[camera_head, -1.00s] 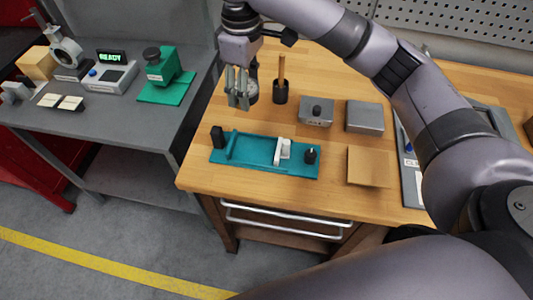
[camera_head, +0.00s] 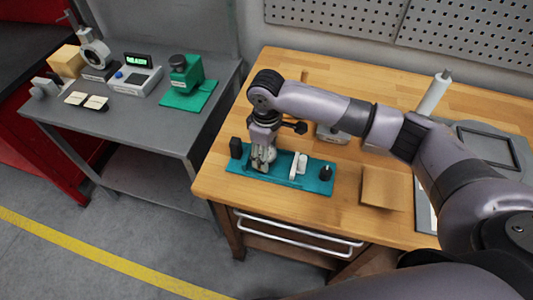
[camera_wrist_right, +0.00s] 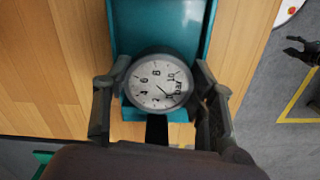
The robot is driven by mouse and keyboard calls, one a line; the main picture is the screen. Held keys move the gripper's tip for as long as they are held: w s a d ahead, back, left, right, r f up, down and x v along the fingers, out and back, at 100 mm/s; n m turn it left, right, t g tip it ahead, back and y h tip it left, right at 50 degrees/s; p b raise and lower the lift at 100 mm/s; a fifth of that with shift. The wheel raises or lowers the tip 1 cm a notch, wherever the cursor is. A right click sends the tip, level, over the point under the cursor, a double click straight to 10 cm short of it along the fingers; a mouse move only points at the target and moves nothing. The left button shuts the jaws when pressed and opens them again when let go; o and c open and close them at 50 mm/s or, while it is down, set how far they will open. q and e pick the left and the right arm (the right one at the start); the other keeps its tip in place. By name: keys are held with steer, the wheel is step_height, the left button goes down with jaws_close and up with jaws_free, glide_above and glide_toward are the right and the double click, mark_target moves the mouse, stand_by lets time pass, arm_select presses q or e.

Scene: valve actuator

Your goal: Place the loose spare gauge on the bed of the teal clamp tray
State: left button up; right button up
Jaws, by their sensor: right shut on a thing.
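The teal clamp tray (camera_head: 318,184) lies on the wooden bench, with a white clamp piece (camera_head: 298,165) and a black knob (camera_head: 325,173) toward its right end. My right gripper (camera_head: 263,160) is over the left part of the tray bed, pointing down. In the right wrist view my right gripper (camera_wrist_right: 160,92) is shut on the round gauge (camera_wrist_right: 158,84), whose white dial with numbers faces the camera. The teal tray bed (camera_wrist_right: 158,28) shows behind the gauge. Whether the gauge touches the bed cannot be told. My left gripper is not in view.
A black block (camera_head: 236,148) is at the tray's left end. A tan square pad (camera_head: 384,188) lies to the right of the tray. A grey side table (camera_head: 140,130) holds a green fixture (camera_head: 187,85) and a display box (camera_head: 135,78). My right arm covers part of the bench behind.

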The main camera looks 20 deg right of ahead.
steer(key=shift+f, duration=0.5)
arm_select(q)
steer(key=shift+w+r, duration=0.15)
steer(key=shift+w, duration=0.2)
arm_select(e)
steer(key=shift+s+f, duration=0.1)
steer(key=shift+f, duration=0.05)
steer(key=shift+s+f, duration=0.3)
steer(key=shift+f, duration=0.4)
steer(key=o, duration=1)
steer(key=shift+o, duration=1.4)
steer(key=shift+w+f, duration=0.15)
steer(key=shift+w, duration=0.15)
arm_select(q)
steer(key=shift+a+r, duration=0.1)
arm_select(e)
steer(key=shift+w+r, duration=0.1)
steer(key=shift+r, duration=0.15)
